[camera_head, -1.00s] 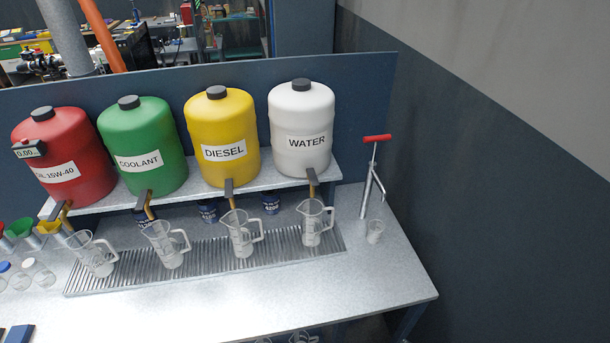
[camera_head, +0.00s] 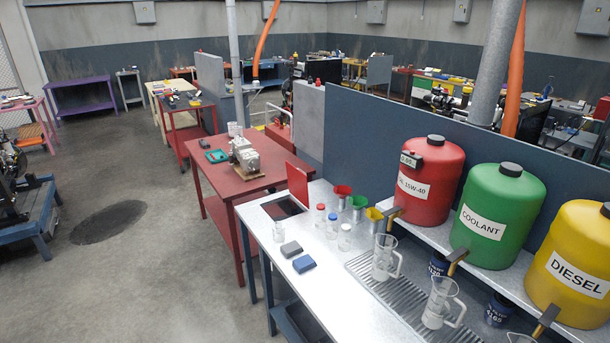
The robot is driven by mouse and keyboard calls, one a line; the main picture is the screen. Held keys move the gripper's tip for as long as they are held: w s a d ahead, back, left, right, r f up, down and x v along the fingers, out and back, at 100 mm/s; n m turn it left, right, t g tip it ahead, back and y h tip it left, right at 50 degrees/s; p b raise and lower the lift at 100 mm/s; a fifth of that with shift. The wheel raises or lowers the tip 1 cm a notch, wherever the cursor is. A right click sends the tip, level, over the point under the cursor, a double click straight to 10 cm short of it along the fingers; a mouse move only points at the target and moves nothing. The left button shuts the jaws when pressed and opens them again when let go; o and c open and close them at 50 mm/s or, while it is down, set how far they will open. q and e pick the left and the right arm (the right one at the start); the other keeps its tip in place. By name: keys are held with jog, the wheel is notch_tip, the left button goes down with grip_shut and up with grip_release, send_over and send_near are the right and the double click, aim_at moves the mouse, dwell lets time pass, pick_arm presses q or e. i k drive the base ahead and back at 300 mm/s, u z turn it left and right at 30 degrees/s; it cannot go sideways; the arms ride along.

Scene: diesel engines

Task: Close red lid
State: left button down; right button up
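The red lid (camera_head: 298,184) is a flat red panel standing upright, open, at the left end of the light grey workbench (camera_head: 345,297). In front of it is a dark rectangular opening (camera_head: 281,208) set into the benchtop. Neither of my grippers is in view.
Red, blue and white capped bottles and coloured funnels (camera_head: 342,198) stand right of the opening. Grey and blue blocks (camera_head: 304,263) lie in front. Large red, green and yellow tanks (camera_head: 431,181) sit on a shelf at right. A red table (camera_head: 215,181) adjoins behind left; the floor (camera_head: 150,275) at left is open.

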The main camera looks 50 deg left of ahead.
aim_at(297, 179)
jog(key=u, duration=2.05)
